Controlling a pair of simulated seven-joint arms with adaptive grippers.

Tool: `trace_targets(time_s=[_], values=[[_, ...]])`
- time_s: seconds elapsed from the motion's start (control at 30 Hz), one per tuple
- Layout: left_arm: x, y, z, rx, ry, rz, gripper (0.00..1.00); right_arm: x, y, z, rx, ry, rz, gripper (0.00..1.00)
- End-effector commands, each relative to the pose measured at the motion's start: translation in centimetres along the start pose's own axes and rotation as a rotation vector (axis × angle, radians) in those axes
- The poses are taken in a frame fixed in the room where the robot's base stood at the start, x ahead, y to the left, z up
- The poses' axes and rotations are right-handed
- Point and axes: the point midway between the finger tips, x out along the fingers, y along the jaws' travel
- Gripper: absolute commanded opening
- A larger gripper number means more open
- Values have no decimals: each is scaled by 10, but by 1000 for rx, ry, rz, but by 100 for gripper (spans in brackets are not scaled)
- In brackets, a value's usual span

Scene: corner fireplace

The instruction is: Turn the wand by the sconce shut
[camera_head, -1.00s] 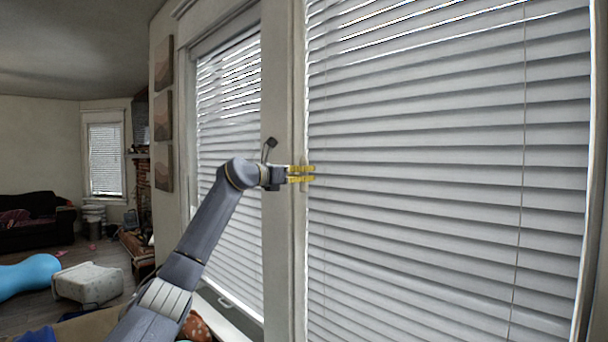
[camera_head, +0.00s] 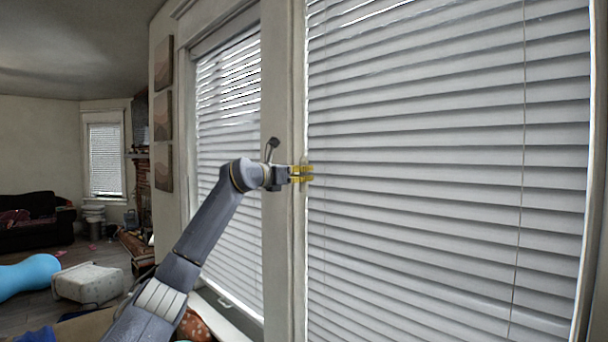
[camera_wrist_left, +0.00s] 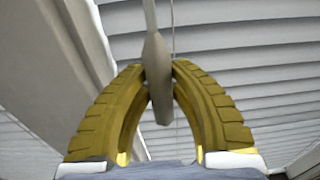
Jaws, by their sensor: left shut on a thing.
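The wand (camera_wrist_left: 156,62) is a thin grey rod with a thicker, tapered lower end, hanging in front of the blind in the left wrist view. My left gripper (camera_head: 312,174) has yellow fingers, and in the left wrist view (camera_wrist_left: 161,78) their tips are shut on the wand's thick end. The wand is hard to make out in the head view. The big white blind (camera_head: 420,190) beside it has its slats tilted nearly flat, with only thin bright gaps near the top. No sconce is in view. My right gripper is not in view.
A white window post (camera_head: 284,240) stands right behind my left gripper. A second blind (camera_head: 228,150) hangs left of it, with bright gaps in its upper part. A white ottoman (camera_head: 88,283) and a blue bolster (camera_head: 28,274) lie far off at lower left.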

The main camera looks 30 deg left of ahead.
Motion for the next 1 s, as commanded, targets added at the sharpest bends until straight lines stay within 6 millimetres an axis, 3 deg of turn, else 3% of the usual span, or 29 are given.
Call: trace_targets(time_s=[0.03,0.07,0.27,0.63,1.0], values=[[0,0,-1,-1,2,0,0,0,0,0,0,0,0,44],[0,0,-1,-1,2,0,22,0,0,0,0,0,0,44],[0,0,-1,-1,1,0,45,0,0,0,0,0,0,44],[-6,1,0,1,1,0,45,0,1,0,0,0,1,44],[-66,2,-1,2,1,2,45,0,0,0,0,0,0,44]])
